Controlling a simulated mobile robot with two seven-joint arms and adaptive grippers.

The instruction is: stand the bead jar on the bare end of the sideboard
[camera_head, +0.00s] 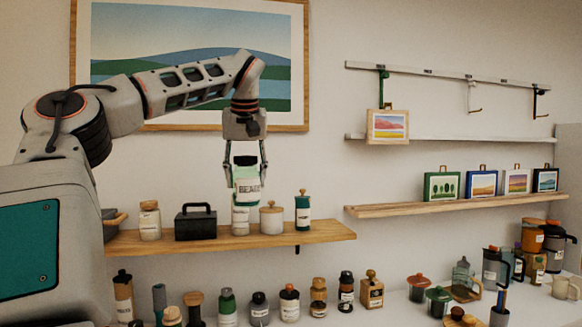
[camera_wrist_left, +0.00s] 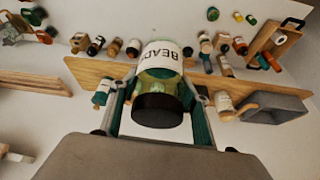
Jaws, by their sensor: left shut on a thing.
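The bead jar (camera_head: 248,187), with a white label reading BEADS, hangs upright in my left gripper (camera_head: 247,168) in the head view. The fingers are shut on its sides near the top. The jar appears in front of the wooden wall shelf (camera_head: 325,232) and partly overlaps a pale jar (camera_head: 240,224) there; I cannot tell the gap between them. In the left wrist view the bead jar (camera_wrist_left: 163,58) shows its dark lid towards the camera, between the two fingers. A white surface at the lower right (camera_head: 395,312) may be the sideboard; its ends are not clearly shown. My right gripper is not in view.
The shelf also holds a corked jar (camera_head: 150,222), a black box (camera_head: 195,224), a round canister (camera_head: 271,218) and a teal jar (camera_head: 303,214). Several jars and grinders (camera_head: 290,303) stand below. Small pictures (camera_head: 442,186) stand on the right shelf.

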